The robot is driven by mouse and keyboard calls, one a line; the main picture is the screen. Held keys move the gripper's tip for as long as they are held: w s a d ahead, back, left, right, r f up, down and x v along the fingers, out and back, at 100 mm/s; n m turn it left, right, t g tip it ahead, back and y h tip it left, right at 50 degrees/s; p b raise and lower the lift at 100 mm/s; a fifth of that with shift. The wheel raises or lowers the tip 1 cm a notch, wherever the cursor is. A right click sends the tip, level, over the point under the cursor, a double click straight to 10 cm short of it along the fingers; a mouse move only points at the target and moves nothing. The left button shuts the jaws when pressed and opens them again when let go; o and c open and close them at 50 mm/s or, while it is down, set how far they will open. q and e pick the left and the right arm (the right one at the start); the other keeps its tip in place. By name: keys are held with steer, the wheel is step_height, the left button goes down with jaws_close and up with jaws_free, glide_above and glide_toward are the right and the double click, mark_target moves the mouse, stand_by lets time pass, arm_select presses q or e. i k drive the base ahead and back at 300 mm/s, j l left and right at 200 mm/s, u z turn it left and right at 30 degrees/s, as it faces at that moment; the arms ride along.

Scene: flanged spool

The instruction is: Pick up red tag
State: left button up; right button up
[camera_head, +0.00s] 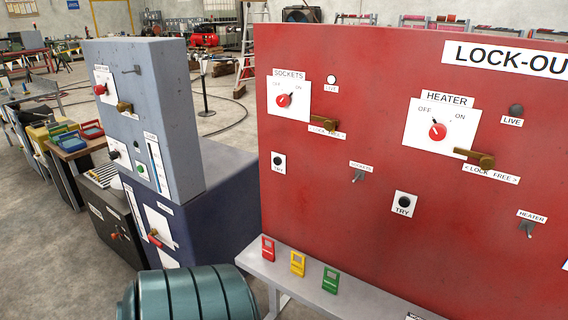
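The red tag (267,249) stands upright at the left end of a narrow grey shelf (318,299) in front of the large red panel. It is a small flat piece with an opening near its top. A yellow tag (297,263) and a green tag (331,281) of like shape stand to its right in a row, with gaps between them. Neither of my grippers shows in the head view.
The red lock-out panel (330,190) rises behind the shelf, with red dials, brass handles and hooks. A grey-blue cabinet (165,80) stands at left.

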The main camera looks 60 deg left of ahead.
mark_target(269, 253)
steer(key=u, duration=2.2)
steer(key=z, duration=0.2)
steer(key=i+j+z, duration=0.15)
steer(key=j+z, duration=0.15)
steer(key=i+j+z, duration=0.1)
steer(key=j+z, duration=0.15)
steer(key=j, duration=0.25)
steer(key=i+j+z, duration=0.1)
steer(key=j+z, duration=0.2)
steer(key=j, duration=0.15)
steer(key=i+j, duration=0.1)
steer(key=j, duration=0.7)
steer(key=i+j+z, duration=0.1)
steer(key=j, duration=0.65)
steer(key=j+z, duration=0.1)
steer(key=j, duration=0.7)
steer(key=i, duration=0.05)
